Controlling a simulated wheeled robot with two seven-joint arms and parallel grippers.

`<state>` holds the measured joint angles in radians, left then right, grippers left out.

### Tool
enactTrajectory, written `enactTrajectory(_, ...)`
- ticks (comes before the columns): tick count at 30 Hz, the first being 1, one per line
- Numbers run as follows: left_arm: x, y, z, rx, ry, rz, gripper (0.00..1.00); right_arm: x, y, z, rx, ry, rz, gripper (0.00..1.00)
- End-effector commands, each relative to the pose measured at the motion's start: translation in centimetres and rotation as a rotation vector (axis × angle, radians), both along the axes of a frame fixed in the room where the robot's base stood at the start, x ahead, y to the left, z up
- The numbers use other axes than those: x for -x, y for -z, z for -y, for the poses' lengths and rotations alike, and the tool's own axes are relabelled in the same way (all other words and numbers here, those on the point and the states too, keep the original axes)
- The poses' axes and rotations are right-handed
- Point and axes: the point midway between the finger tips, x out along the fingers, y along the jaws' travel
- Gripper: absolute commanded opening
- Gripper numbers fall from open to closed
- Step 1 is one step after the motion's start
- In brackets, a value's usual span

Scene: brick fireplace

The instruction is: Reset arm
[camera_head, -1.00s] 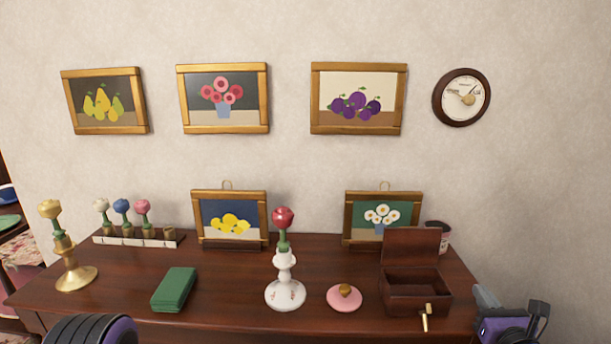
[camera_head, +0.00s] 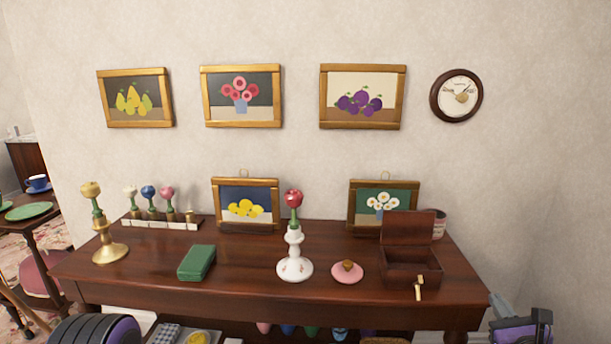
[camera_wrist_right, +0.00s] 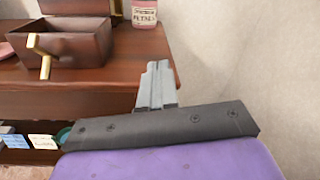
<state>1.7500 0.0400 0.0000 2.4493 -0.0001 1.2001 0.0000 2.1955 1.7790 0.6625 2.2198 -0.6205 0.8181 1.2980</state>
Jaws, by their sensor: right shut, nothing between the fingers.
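My right gripper (camera_head: 502,308) is at the lower right of the head view, beside the right end of the wooden table (camera_head: 140,285). In the right wrist view its grey fingers (camera_wrist_right: 157,85) are together with nothing between them. They are near the table's right edge, apart from the open brown box (camera_wrist_right: 75,45) and the jar (camera_wrist_right: 144,12). A part of my left arm (camera_head: 95,330) shows at the lower left of the head view, but its gripper is out of the picture.
The table holds a brass candlestick (camera_head: 109,248), a green box (camera_head: 197,262), a white candlestick (camera_head: 295,265), a pink lid (camera_head: 347,272) and the open box (camera_head: 410,262) with a brass key-like piece (camera_head: 419,287). A chair (camera_head: 40,275) and another table stand at the left. The wall is behind.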

Motion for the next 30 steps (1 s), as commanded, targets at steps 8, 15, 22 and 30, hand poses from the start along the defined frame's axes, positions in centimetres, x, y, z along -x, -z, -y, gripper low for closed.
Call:
enactTrajectory(8, 0.0, -0.3, 0.0, 0.001, 0.0, -0.001, 0.43, 0.4, 5.1, -5.3, 0.315, -0.103, -0.24, 0.0)
enactTrajectory(15, 0.0, -1.0, 0.0, 0.001, 0.0, -0.001, 0.43, 4.7, 13.9, -13.3, 0.75, -0.401, -0.563, 0.0)
enactTrajectory(22, 0.0, -2.2, 0.0, 0.001, 0.0, -0.001, 0.43, 17.5, 24.3, -17.0, 1.36, -0.904, -0.94, 0.0)
enactTrajectory(30, 0.0, -3.5, 0.0, 0.001, 0.0, -0.001, 0.43, 29.6, 27.3, -12.7, 1.897, -1.365, -1.154, 0.0)
